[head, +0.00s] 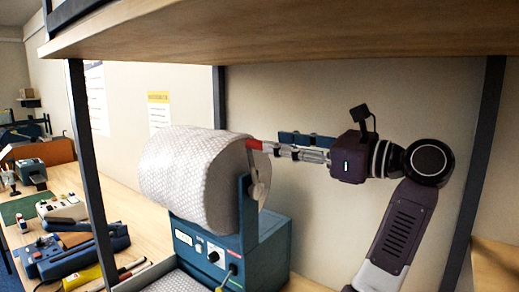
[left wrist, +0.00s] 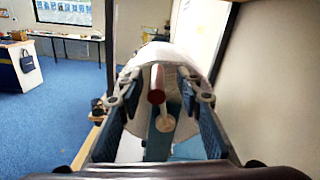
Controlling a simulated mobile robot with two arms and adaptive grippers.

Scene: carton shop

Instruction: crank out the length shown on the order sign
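A large white bubble-textured roll (head: 190,182) is mounted on a teal machine (head: 262,252) with a dial and a lever. The crank arm (head: 258,188) is at the roll's right end, with a red handle (head: 254,144) at its top. My left gripper (head: 285,148) points at the handle from the right. In the left wrist view the red handle end (left wrist: 156,96) sits between the two spread fingers (left wrist: 160,88), with gaps on both sides. I cannot tell how far the handle reaches in. No readable order sign shows. My right gripper is not in view.
A wooden shelf (head: 300,32) hangs overhead on dark posts (head: 89,170). A wall stands close behind the arm. A yellow-topped paper (head: 159,111) hangs there, too small to read. Tools and devices crowd the bench at left, including a blue device (head: 60,260).

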